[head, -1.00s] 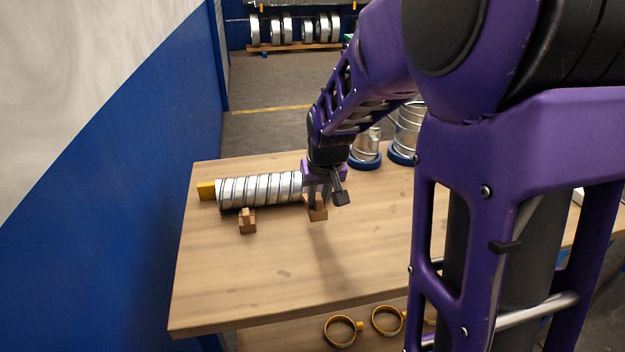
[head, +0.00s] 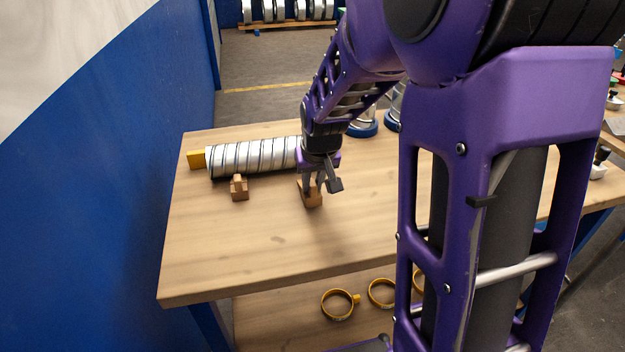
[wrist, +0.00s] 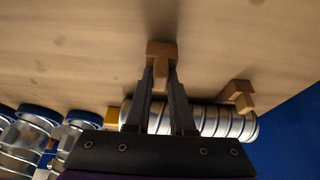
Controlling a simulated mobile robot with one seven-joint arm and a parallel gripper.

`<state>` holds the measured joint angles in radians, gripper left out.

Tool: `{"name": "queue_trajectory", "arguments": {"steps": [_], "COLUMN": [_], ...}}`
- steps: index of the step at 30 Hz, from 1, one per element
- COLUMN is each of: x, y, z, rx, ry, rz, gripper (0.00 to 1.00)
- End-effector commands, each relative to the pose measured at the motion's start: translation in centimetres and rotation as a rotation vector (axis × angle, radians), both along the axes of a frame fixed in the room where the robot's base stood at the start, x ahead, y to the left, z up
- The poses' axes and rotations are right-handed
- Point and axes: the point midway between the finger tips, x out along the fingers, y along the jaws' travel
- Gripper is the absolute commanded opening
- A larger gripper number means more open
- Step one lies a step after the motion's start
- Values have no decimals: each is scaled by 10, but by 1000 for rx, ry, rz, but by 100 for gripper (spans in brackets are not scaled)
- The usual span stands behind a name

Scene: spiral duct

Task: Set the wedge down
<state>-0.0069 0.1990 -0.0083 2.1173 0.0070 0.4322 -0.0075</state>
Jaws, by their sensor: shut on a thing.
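The wedge (head: 311,195) is a small brown wooden block in my gripper (head: 319,183), beside the near right end of the spiral duct (head: 252,156). In the wrist view my gripper (wrist: 160,78) has both fingers closed on the wedge (wrist: 160,52). The wedge is at or just above the tabletop; I cannot tell whether it touches. A second wooden wedge (head: 239,188) stands on the table close to the duct's near side; it also shows in the wrist view (wrist: 238,95). The silver ribbed duct lies on its side, its right end partly hidden by my gripper.
The wooden table (head: 260,265) is clear in front of the wedges. A yellow piece (head: 196,159) is at the duct's left end. Blue-based metal cans (head: 362,127) stand behind my arm. Yellow rings (head: 339,304) lie on a lower shelf. A blue wall (head: 85,215) is at left.

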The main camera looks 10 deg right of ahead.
Motion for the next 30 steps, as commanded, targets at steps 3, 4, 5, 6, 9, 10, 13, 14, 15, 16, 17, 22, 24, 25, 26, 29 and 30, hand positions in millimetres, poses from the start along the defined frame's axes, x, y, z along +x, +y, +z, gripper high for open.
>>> {"name": "queue_trajectory", "arguments": {"steps": [3,4,5,6,9,10,13,14,15,16,17,22,24,25,26,29,30], "x": [0,0,0,0,0,0,0,0,0,0,0,0,0,0,0,0,0], "y": [0,0,0,0,0,0,0,0,0,0,0,0,0,0,0,0,0], "z": [0,0,0,0,0,0,-2,-2,-3,-4,-4,-8,-9,-10,-10,-12,-12], "rx": [0,0,0,0,0,0,0,0,0,0,0,0,0,0,0,0,0], "ry": [0,0,0,0,0,0,0,0,0,0,0,0,0,0,0,0,0], "rz": [0,0,0,0,0,0,0,0,0,0,0,0,0,0,0,0,0], "gripper": [0,0,0,0,0,0,0,0,0,0,0,0,0,0,0,0,25]}}
